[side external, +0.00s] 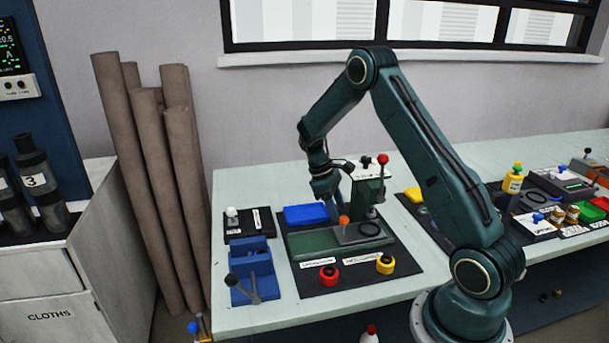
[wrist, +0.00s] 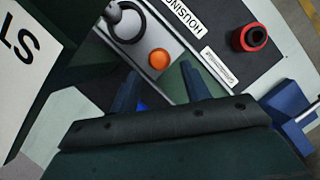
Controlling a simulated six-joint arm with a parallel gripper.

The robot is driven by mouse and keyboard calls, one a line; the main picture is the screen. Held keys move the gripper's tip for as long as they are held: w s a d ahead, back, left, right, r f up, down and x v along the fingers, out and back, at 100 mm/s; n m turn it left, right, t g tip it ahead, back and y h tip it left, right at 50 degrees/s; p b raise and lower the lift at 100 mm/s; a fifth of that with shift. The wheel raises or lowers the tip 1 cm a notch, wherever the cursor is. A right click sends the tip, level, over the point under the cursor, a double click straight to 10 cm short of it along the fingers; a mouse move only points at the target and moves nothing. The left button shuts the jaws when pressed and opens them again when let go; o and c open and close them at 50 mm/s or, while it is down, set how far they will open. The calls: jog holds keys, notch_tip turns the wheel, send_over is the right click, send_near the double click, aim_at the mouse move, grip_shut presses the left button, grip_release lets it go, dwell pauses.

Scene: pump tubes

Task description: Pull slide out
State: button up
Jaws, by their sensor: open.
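The slide looks like a grey plate (side external: 362,233) with an orange knob (side external: 344,220), set on a green base (side external: 315,243). The wrist view shows the orange knob (wrist: 159,58) on the grey plate, just beyond my fingertips and roughly centred between them. My gripper (side external: 334,204) is open and empty, pointing down just above and behind the knob. Its two blue fingers also show in the wrist view (wrist: 158,72). A dark ring (wrist: 126,20) lies on the plate beside the knob. I cannot tell the exact height of the fingertips above the knob.
A green upright block with a red-knobbed lever (side external: 383,160) stands close behind the slide, right of my gripper. A blue tray (side external: 307,214) is to the left. Red (side external: 328,275) and yellow (side external: 385,264) round parts sit in front on the dark mat. A blue vise (side external: 250,270) stands left.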

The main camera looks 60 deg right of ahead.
aim_at(343, 225)
jog(key=shift+x, duration=3.2)
